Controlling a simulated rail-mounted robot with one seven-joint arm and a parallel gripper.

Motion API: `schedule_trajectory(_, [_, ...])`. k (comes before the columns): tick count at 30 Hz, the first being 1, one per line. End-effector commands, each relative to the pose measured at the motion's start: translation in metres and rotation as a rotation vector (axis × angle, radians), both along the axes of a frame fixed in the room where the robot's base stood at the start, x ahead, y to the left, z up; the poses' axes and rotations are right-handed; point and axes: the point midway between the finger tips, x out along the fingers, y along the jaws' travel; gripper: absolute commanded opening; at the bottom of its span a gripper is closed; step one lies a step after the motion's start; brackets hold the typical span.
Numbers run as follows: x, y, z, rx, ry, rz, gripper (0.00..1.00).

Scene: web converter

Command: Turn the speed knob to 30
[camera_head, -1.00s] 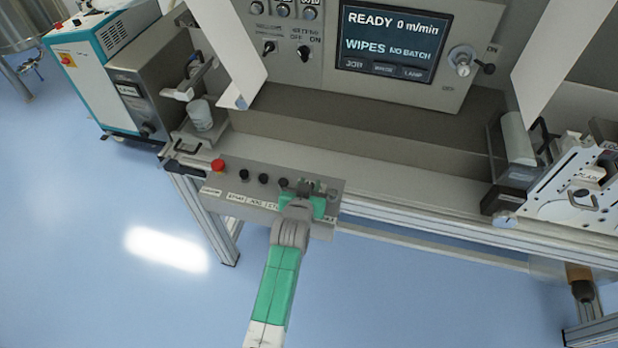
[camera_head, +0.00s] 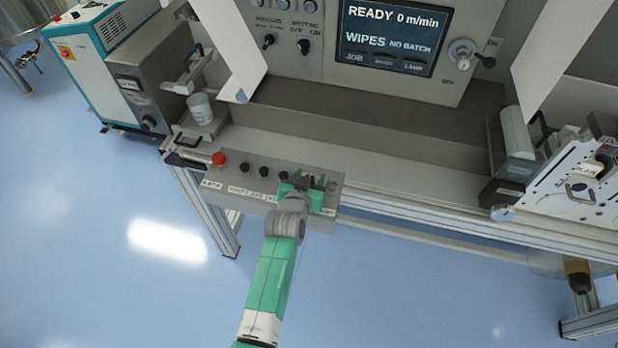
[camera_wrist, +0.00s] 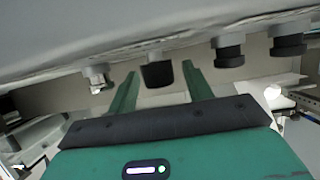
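The control box (camera_head: 262,178) sits on the machine's front edge, with a row of dark knobs or buttons. My gripper (camera_head: 303,190) is at the box's right end in the head view. In the wrist view its two green fingers (camera_wrist: 160,88) stand apart, with a black knob (camera_wrist: 157,73) between them. A gap shows on both sides of the knob, so the fingers do not appear to touch it. I take this as the speed knob; its label and pointer cannot be read. The display (camera_head: 393,35) reads READY 0 m/min.
A red button (camera_head: 219,158) is at the box's left end. Black buttons (camera_wrist: 229,52) stand to the right of my fingers in the wrist view, and a silver fitting (camera_wrist: 97,79) to the left. Open blue floor (camera_head: 400,290) lies in front of the machine.

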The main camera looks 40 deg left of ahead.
Motion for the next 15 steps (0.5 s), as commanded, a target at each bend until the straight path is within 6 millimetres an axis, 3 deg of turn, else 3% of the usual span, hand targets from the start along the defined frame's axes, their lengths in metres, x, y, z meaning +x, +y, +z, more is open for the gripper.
schedule_trajectory(5, [-0.007, -0.004, 0.003, -0.001, 0.0, 0.0, 0.51])
schedule_trajectory(15, [-0.057, -0.03, 0.027, -0.001, 0.0, 0.0, 0.51])
